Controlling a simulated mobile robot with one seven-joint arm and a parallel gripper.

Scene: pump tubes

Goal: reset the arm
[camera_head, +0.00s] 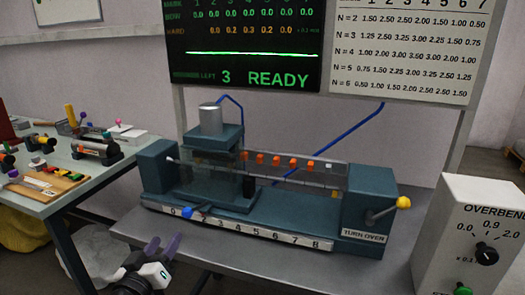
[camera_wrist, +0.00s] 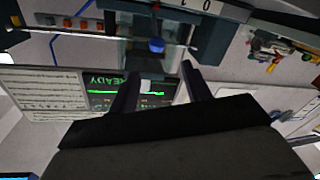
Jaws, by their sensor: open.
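My gripper (camera_head: 163,246) is low in front of the teal pump-tube machine (camera_head: 290,200) in the head view, its two dark fingers apart and pointing up, with nothing between them. In the wrist view, which is upside down, my gripper (camera_wrist: 160,70) is open. The machine's blue knob (camera_wrist: 156,45) shows just beyond the fingertips there. The blue knob also shows in the head view (camera_head: 187,213), by the numbered scale (camera_head: 235,228), up and right of my fingers and apart from them.
The machine stands on a grey table (camera_head: 225,250). A yellow-tipped crank (camera_head: 403,202) sticks out at its right end. A white control box (camera_head: 480,230) stands at right. A side table (camera_head: 55,190) with tools is at left. A dark READY screen (camera_head: 245,50) hangs behind.

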